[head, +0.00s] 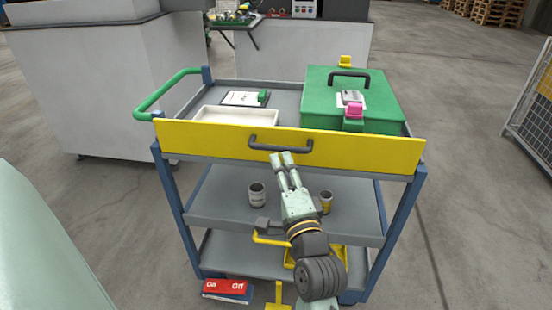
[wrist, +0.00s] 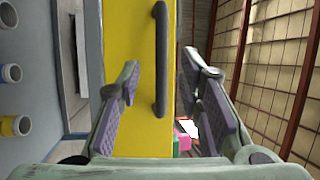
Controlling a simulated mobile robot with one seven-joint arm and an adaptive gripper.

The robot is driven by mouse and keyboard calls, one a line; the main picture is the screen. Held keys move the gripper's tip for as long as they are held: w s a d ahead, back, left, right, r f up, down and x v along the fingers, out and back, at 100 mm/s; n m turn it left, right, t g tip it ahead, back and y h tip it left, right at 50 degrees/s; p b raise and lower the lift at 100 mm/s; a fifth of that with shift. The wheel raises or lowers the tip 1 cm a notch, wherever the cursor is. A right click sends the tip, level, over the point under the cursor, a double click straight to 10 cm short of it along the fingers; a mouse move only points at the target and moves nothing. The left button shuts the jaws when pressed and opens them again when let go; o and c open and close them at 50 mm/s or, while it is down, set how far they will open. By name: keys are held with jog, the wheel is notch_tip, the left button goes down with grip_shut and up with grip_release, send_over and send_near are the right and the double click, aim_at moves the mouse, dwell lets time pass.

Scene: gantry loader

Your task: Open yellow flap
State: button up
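The yellow flap (head: 210,138) stands upright along the front edge of the cart's top level. A dark bar handle (head: 281,146) is fixed at its middle. My gripper (head: 282,158) is in front of the flap, with its fingertips just below the handle in the head view. In the wrist view the flap (wrist: 120,30) fills the middle, and the handle (wrist: 161,60) lines up between the two spread fingers of my gripper (wrist: 160,75). The fingers are open and hold nothing. I cannot tell whether the fingertips reach past the handle.
A green case (head: 325,108) with pink and yellow latches, a white tray (head: 236,114) and a clipboard (head: 245,97) are on the cart top behind the flap. Cups (head: 257,194) stand on the shelf below. A mesh fence (head: 533,110) is at the right.

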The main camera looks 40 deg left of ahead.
aim_at(275, 146)
jog(key=x, duration=0.6)
jog(key=shift+d+r+p, duration=0.1)
jog(key=shift+r+p, duration=0.1)
jog(key=shift+p, duration=0.15)
jog(key=shift+w+a, duration=0.35)
jog(key=shift+a, duration=0.05)
jog(key=shift+c, duration=0.5)
grip_shut()
